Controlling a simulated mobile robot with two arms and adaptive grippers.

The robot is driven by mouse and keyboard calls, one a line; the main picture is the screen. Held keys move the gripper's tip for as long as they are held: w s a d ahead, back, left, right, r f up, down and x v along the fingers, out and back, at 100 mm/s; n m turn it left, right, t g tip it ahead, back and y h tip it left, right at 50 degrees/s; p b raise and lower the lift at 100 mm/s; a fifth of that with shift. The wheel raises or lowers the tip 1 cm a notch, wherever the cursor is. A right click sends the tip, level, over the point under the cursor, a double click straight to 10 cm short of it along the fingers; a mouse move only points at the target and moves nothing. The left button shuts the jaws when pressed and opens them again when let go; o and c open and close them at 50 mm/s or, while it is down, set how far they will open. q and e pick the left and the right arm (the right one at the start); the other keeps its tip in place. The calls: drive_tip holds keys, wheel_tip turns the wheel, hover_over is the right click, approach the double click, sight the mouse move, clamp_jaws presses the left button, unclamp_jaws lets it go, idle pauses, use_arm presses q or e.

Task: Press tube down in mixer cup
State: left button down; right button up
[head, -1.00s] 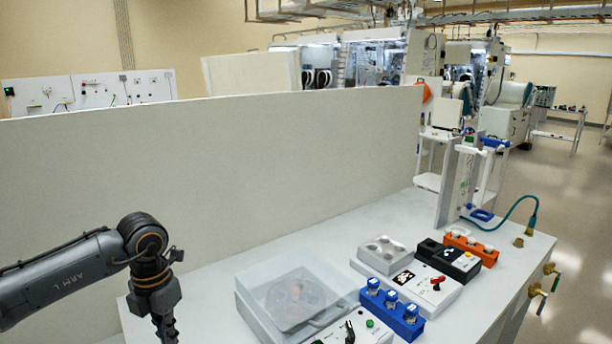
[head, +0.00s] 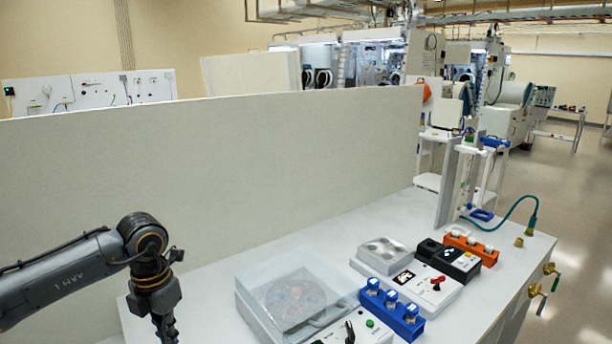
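A dark box (head: 455,262) with a round dark recess at its left end stands at the back right of the bench. It looks like the mixer with its cup, and I cannot make out a tube in it. A blue rack (head: 408,327) at the front holds several tubes with blue and white caps. An orange rack (head: 485,254) behind the dark box holds several white-topped pieces. My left gripper (head: 166,330) hangs at the bottom left, far from the mixer. Its fingers are cut off by the frame edge. My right gripper is not in view.
A centrifuge-like box with a clear lid (head: 290,298) stands at the front middle. A white box (head: 425,291) with a red switch lies before the dark box, beside a grey block with round wells (head: 384,252). A tall pale panel (head: 230,165) closes the bench's back.

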use_arm(q)
drive_tip(key=shift+f, duration=0.25)
drive_tip(key=shift+f+b, duration=0.75)
idle(0.3)
drive_tip(key=shift+s+f, duration=0.15)
drive_tip(key=shift+s, duration=0.05)
idle(3.1)
idle(1.4)
drive_tip(key=shift+w+r+p, duration=0.2)
drive_tip(key=shift+r+p, duration=0.3)
drive_tip(key=shift+r, duration=0.55)
wheel_tip(320, 180, up, 6)
drive_tip(key=p, duration=0.3)
drive_tip(key=shift+r, duration=0.15)
